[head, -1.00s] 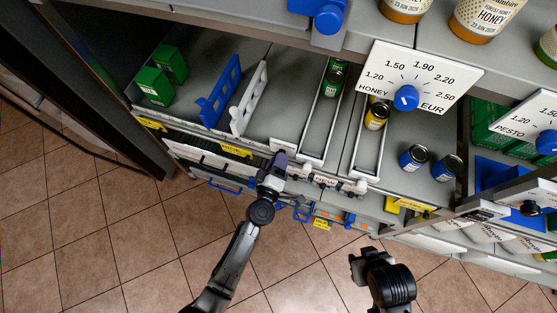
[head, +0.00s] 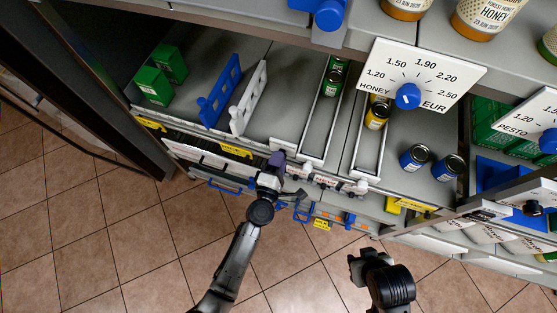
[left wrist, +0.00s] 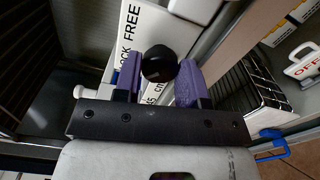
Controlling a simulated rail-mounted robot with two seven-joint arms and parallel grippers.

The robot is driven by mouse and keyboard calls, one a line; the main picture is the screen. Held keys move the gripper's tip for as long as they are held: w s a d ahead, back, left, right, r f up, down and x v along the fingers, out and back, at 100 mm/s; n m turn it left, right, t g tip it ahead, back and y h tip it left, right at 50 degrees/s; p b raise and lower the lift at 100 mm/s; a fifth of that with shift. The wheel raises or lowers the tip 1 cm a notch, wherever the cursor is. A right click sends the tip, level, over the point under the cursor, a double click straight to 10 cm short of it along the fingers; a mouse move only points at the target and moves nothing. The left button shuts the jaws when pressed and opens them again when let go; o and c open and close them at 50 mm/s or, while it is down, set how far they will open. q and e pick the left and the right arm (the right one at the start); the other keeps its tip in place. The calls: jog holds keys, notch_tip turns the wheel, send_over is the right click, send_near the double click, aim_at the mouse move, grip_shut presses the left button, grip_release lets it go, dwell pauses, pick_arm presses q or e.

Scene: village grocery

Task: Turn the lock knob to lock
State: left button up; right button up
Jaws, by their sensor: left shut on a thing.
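The lock knob (left wrist: 160,62) is a round black knob in front of a white plate (left wrist: 132,28) lettered "LOCK" and "FREE" in the left wrist view. My left gripper (left wrist: 161,82) has a purple finger on each side of the knob and is shut on it. The fingers hide part of the plate's lettering, and I cannot read the knob's setting. In the head view the left gripper (head: 277,160) is at the shelf's front edge and hides the knob. My right gripper (head: 358,267) is low in the head view, away from the shelf; its jaws cannot be made out.
The shelf above holds green boxes (head: 154,86), a blue rack (head: 219,92), a white rack (head: 248,98) and several cans. A honey price dial (head: 407,95) hangs to the right. A wire basket (left wrist: 248,90) is right of the knob in the left wrist view. The tiled floor is clear.

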dwell(0.4)
pick_arm(q)
jog(key=o, duration=0.9)
jog(key=shift+s, duration=0.1)
jog(key=shift+v, duration=6.85)
